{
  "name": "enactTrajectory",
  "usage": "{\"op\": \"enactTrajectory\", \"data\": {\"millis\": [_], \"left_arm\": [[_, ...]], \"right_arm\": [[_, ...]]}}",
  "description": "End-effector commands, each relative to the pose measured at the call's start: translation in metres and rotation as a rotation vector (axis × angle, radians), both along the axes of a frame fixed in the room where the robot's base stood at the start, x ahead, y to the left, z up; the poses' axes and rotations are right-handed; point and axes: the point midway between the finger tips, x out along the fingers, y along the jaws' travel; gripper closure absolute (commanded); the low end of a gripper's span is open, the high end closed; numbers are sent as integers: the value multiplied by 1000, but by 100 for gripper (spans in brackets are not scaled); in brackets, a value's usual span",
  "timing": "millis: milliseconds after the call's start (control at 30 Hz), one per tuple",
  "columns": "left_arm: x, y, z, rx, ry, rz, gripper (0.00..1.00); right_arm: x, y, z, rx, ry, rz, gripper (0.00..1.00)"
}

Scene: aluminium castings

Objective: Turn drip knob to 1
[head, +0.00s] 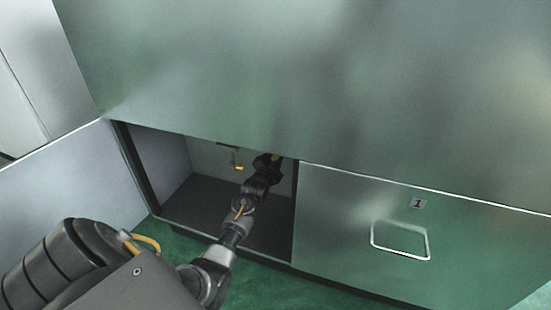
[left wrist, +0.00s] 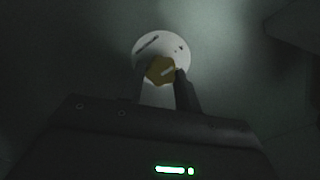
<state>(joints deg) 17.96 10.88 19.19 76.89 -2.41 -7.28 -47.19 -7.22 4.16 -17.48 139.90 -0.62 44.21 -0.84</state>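The drip knob (left wrist: 160,70) is a small yellow, faceted knob on a round white dial plate (left wrist: 176,45) in the left wrist view. The plate has dark marks, too small to read. My left gripper (left wrist: 163,76) is at the knob, with its fingertips at the knob's lower left and right sides. The picture is too dark to tell whether they press on it. In the head view my left arm reaches into an open cabinet bay (head: 180,200), its gripper (head: 274,159) at the bay's upper right, partly hidden by the upper panel. My right gripper is not in view.
A small yellow-tipped part (head: 238,166) hangs in the bay, left of my left gripper. A large metal panel (head: 300,80) overhangs the bay. The floor is green.

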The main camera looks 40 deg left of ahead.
Motion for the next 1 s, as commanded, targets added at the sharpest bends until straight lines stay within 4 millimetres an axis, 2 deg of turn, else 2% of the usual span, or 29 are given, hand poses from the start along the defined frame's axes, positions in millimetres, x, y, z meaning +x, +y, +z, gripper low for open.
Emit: {"op": "enactTrajectory", "data": {"millis": [67,467,1000], "left_arm": [[0,0,0,0,0,0,90],[0,-1,1,80,29,-2,90],[0,-1,0,522,184,-3,90]], "right_arm": [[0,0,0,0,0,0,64],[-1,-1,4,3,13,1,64],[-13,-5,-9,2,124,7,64]]}}
